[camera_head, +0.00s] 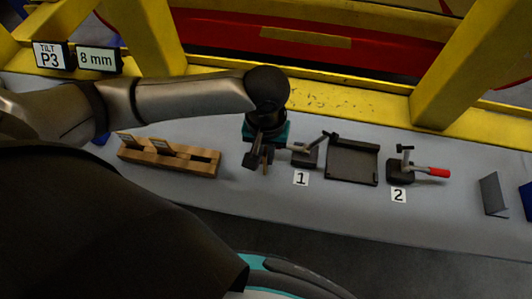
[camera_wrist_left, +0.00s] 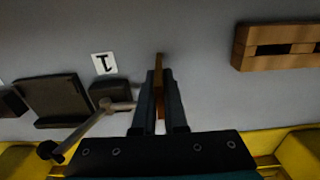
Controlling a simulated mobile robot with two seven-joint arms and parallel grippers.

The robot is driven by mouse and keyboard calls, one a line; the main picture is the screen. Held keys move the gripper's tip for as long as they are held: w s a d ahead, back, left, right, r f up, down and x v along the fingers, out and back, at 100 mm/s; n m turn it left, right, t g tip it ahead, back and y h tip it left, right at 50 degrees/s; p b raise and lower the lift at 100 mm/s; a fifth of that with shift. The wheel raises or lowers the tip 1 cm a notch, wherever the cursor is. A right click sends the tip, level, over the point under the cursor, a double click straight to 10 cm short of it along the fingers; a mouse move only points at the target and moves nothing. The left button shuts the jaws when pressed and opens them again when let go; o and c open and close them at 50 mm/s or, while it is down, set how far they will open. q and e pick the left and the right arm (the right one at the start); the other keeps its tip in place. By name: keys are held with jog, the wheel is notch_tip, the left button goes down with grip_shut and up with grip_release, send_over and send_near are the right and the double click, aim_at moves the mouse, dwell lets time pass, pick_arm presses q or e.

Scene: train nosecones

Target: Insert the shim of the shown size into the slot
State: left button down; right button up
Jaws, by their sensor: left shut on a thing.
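My left gripper (camera_head: 259,158) is shut on a thin brown shim (camera_wrist_left: 160,88), held upright between the two fingers in the left wrist view. The gripper is between the wooden rack (camera_head: 211,165) and clamp 1 (camera_head: 307,156), over the grey table. The rack has a slotted top, with two thin shims (camera_head: 165,146) standing in its left part; its right part shows an empty slot. A dark fixture plate (camera_head: 352,163) with raised edges lies between clamp 1 and clamp 2 (camera_head: 401,170). Signs read "TILT P3" (camera_head: 52,55) and "8 mm" (camera_head: 99,59). My right gripper is not in view.
Clamp 1 has its handle raised towards the plate; clamp 2 has a red handle (camera_head: 438,172) pointing right. Labels 1 (camera_head: 301,178) and 2 (camera_head: 398,195) lie in front. A grey angled plate (camera_head: 493,194) stands at right. Yellow beams (camera_head: 455,75) border the table's back.

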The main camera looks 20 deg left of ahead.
pick_arm(q)
jog(key=shift+f, duration=0.1)
jog(key=c, duration=1)
grip_release()
jog(key=shift+o, duration=0.2)
